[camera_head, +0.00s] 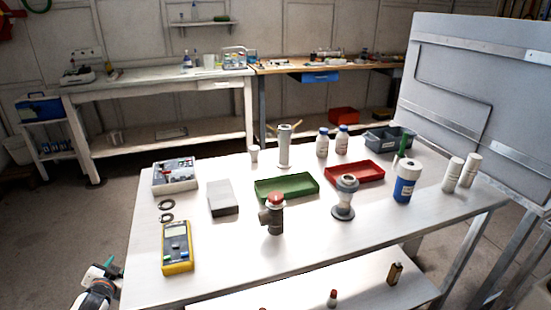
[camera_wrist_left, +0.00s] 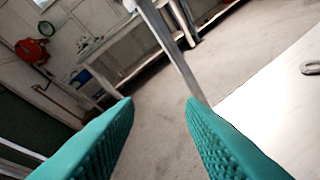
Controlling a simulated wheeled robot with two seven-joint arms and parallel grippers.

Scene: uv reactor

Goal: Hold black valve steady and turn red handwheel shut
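The black valve (camera_head: 271,219) stands upright on the white table, near the middle of its front half. It is a dark grey body with a side stub on the left. The red handwheel (camera_head: 276,197) sits on its top. My left gripper (camera_head: 109,262) is at the lower left, off the table's left edge and well apart from the valve. In the left wrist view, its two teal fingers (camera_wrist_left: 160,112) are spread with nothing between them.
On the table (camera_head: 140,275) are a yellow multimeter (camera_head: 177,248), a grey box (camera_head: 222,198), a green tray (camera_head: 286,187), a red tray (camera_head: 354,173), a grey flanged fitting (camera_head: 345,199) and a blue-white canister (camera_head: 406,181). The front edge before the valve is clear.

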